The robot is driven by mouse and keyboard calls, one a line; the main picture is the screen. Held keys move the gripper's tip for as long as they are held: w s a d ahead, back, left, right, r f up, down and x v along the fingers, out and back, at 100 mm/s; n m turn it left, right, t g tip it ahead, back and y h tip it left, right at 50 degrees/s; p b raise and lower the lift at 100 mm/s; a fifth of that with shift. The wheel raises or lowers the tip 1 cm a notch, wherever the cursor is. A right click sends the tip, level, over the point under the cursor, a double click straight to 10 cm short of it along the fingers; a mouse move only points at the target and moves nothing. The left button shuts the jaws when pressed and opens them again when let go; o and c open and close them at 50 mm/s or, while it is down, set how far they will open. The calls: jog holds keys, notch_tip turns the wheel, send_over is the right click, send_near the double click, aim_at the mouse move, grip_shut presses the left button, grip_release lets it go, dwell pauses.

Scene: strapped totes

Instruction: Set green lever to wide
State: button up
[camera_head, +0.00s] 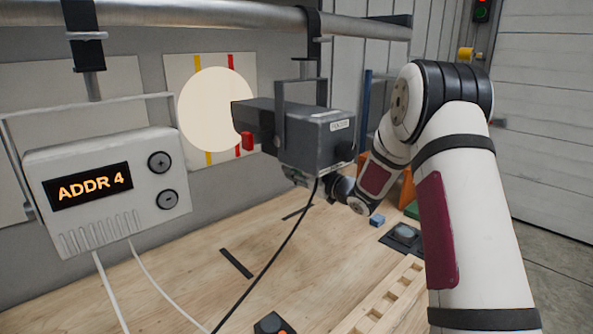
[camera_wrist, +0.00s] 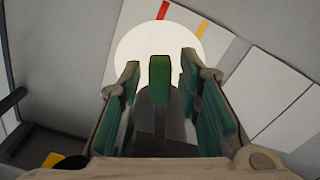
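The green lever (camera_wrist: 159,80) stands upright in the wrist view, on a dark body, between the two fingers of my gripper (camera_wrist: 161,60). My gripper is open, with a visible gap on each side of the lever. In the head view my gripper (camera_head: 297,178) is mostly hidden behind and below the dark grey lamp (camera_head: 315,137). The green lever is hidden in the head view. A round light disc (camera_head: 214,108) falls on a white board, across parts of a yellow strip (camera_head: 209,157) and a red strip (camera_head: 231,62). The disc shows in the wrist view too.
The lamp hangs from a metal pipe (camera_head: 200,18), with a black cable below. A white box reading "ADDR 4" (camera_head: 105,190) hangs at left. A slotted wooden rack (camera_head: 385,300) lies on the wooden bench (camera_head: 190,270).

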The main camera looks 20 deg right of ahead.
jog(key=v, duration=1.2)
jog(key=shift+f, duration=0.1)
dwell(0.5)
